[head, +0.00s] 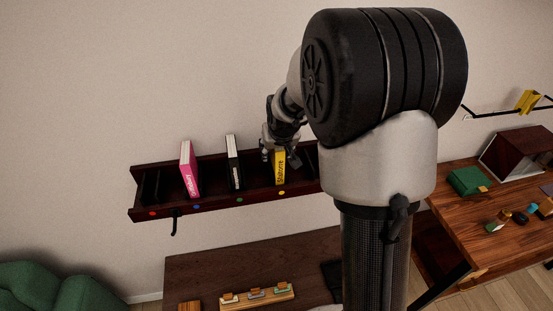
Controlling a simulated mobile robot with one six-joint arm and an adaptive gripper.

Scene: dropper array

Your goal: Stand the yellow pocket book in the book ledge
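The yellow pocket book (281,174) stands upright in the dark wooden book ledge (210,203) on the wall, its lettered spine facing out, above a yellow dot. My gripper (281,157) is at the top of this book. Its fingers show on the left and right of the book, spread wider than the spine, so it looks open. Whether a finger touches the book cannot be told. My arm hides the right end of the ledge.
A pink book (189,170) and a black book (234,166) stand to the left in the ledge, between dark dividers. A hook (174,224) hangs below. Another yellow object (527,101) sits on a rail at right. Desks (200,270) with small items stand below.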

